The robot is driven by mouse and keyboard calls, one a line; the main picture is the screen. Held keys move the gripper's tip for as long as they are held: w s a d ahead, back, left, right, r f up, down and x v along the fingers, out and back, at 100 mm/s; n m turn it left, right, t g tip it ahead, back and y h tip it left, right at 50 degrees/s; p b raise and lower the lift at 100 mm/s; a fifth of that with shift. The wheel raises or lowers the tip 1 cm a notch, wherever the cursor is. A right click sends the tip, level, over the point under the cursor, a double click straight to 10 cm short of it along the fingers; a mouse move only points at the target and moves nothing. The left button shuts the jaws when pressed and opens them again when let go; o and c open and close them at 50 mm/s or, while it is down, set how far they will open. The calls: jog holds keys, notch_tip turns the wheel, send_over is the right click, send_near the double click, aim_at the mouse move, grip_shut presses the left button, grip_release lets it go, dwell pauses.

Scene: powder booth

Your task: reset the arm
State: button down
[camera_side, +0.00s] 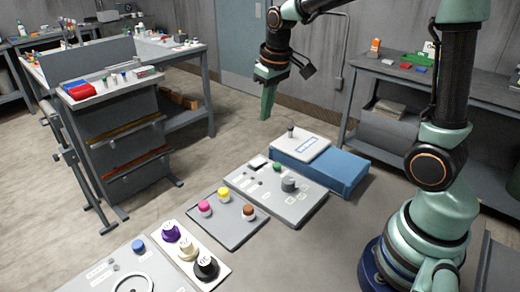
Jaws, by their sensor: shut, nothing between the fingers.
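My gripper (266,103) hangs from the raised arm at the top middle, pointing down with its green fingers together. It is shut and empty, in the air above and left of the blue box, touching nothing. The blue box (345,172) stands on the grey table with a white panel (301,144) on top, which bears a small upright knob (291,131).
A grey control panel (306,206) with knobs lies before the box. A plate with pink, yellow and brown knobs (233,231) and a white strip (216,257) with purple, cream and black knobs lie further left. The table's right part (320,260) is bare.

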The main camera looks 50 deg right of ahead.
jog(key=s+a+r+t, duration=0.1)
jog(key=s+a+r, duration=0.1)
jog(key=s, duration=0.4)
jog(key=s+a+r+t, duration=0.2)
jog(key=s+a, duration=0.1)
jog(key=s, duration=0.3)
jog(key=shift+s+r, duration=0.15)
jog(key=shift+s, duration=0.1)
jog(key=c, duration=1.5)
grip_release()
jog(key=shift+c, duration=0.2)
